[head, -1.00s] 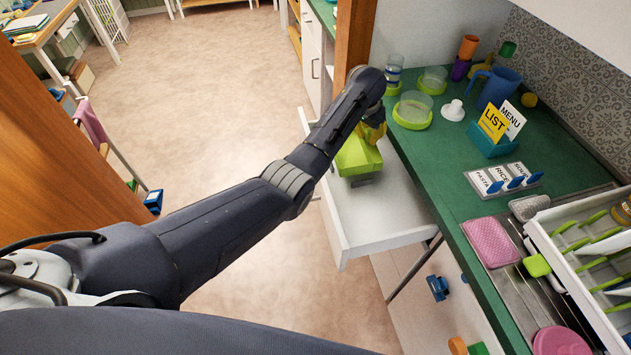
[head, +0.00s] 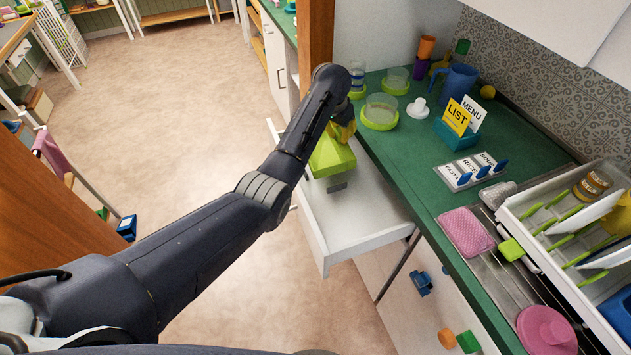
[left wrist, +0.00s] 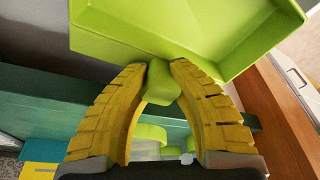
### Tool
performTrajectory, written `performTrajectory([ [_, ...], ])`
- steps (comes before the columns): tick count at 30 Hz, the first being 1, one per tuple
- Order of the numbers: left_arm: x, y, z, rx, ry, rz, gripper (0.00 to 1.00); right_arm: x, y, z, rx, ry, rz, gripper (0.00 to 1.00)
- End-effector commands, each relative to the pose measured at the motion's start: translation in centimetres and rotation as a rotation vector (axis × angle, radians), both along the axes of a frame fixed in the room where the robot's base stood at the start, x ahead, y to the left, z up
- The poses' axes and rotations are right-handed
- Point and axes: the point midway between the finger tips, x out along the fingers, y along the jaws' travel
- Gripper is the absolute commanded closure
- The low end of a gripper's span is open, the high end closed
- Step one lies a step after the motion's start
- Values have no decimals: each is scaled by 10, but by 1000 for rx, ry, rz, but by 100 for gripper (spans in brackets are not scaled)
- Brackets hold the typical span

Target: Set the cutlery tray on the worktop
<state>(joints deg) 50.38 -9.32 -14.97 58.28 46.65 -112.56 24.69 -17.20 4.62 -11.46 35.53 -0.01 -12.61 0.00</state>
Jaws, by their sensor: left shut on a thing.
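The lime-green cutlery tray (head: 330,158) is at the open white drawer, left of the worktop edge. My left gripper (head: 343,122) is shut on the tray's small tab. In the left wrist view, both yellow fingers (left wrist: 160,75) close on that tab, and the tray (left wrist: 200,30) spreads out beyond them, tilted in the picture. I cannot tell whether the tray touches the drawer. The green worktop (head: 415,160) runs along the right side. My right gripper is not in view.
The open drawer (head: 350,250) juts out below the worktop. Lime-lidded containers (head: 380,112), a blue jug (head: 455,85), a teal card holder (head: 456,136), a label stand (head: 470,172) and a white dish rack (head: 600,310) stand on the worktop. Bare green surface shows near its front edge.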

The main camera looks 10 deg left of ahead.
Motion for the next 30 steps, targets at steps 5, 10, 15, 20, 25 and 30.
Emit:
performTrajectory([
  [5, 4, 3, 9, 2, -2, 8, 100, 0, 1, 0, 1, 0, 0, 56],
  [10, 16, 11, 44, 7, -5, 43, 100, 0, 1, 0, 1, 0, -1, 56],
  [15, 28, 28, 108, 11, -6, 112, 100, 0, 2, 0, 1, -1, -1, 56],
  [20, 27, 45, 160, 13, -2, 178, 100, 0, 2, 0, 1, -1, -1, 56],
  [25, 11, 66, 199, 18, 2, 244, 100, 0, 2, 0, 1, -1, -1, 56],
  [30, -21, 86, 214, 17, 10, 304, 100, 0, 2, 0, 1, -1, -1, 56],
])
